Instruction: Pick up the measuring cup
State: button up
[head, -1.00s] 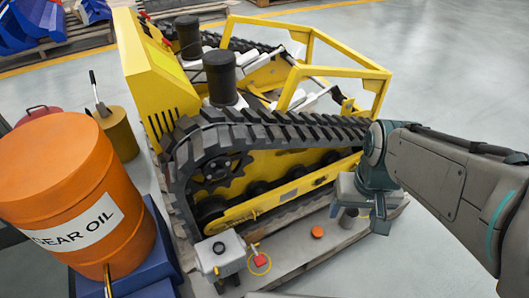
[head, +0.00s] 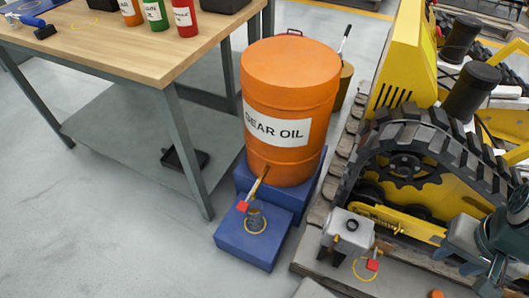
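A wooden-topped workbench (head: 130,45) with bottles stands at the upper left; its leg comes near the blue step (head: 235,238). The floor at the lower left is clear.

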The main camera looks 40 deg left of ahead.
aim_at(255, 215)
jog(key=u, duration=1.9)
